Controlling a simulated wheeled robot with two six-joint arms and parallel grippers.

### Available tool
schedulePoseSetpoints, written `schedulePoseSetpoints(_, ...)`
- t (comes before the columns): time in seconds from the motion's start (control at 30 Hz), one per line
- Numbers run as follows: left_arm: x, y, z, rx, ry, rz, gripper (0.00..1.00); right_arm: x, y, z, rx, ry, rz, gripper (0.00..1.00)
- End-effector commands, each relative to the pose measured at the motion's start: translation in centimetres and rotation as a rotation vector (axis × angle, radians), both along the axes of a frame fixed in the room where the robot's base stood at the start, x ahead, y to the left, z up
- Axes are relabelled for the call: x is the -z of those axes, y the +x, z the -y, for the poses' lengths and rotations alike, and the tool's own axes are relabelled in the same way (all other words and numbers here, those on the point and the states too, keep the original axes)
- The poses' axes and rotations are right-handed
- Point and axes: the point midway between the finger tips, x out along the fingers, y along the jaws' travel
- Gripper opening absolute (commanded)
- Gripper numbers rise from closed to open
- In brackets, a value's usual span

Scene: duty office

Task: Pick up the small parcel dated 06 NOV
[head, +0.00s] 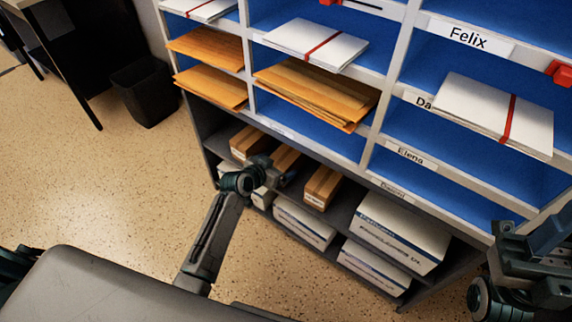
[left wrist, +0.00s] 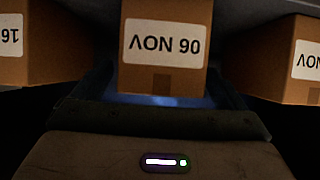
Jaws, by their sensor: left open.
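The small parcel dated 06 NOV (left wrist: 165,75) is a brown box with a white label, seen upside down in the left wrist view. It is straight ahead of my left gripper (left wrist: 160,101), between its open fingers; I cannot tell whether they touch it. In the head view my left gripper (head: 277,170) is at the lower shelf, in front of the middle small parcel (head: 287,156), and hides its front. My right gripper (head: 535,262) is partly in view at the right edge; its jaws are unclear.
Similar parcels stand on either side, one at left (head: 247,143) and one at right (head: 322,187). White boxes (head: 403,232) lie below and right. Above are blue pigeonholes with orange envelopes (head: 318,92) and white bundles (head: 495,112). A black bin (head: 147,92) stands on the open floor.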

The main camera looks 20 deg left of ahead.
Motion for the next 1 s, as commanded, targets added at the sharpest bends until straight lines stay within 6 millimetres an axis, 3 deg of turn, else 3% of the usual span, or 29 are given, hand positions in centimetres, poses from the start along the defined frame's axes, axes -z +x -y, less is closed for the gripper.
schedulePoseSetpoints(0.2,1.3,2.3,0.8,0.000,-0.002,-0.002,0.94,0.4,-0.1,0.0,0.001,0.008,0.022,0.36)
schedulePoseSetpoints(0.47,1.3,2.4,0.8,0.000,0.000,-0.001,0.94,0.2,-0.1,0.1,0.002,0.012,0.025,0.36)
schedulePoseSetpoints(0.77,1.3,2.4,0.8,0.000,0.000,-0.001,0.36,0.2,-0.1,0.1,0.002,0.012,0.026,0.36)
schedulePoseSetpoints(1.0,1.1,2.4,0.8,0.000,-0.001,0.001,0.36,0.1,-0.1,0.1,0.001,0.011,0.026,0.36)
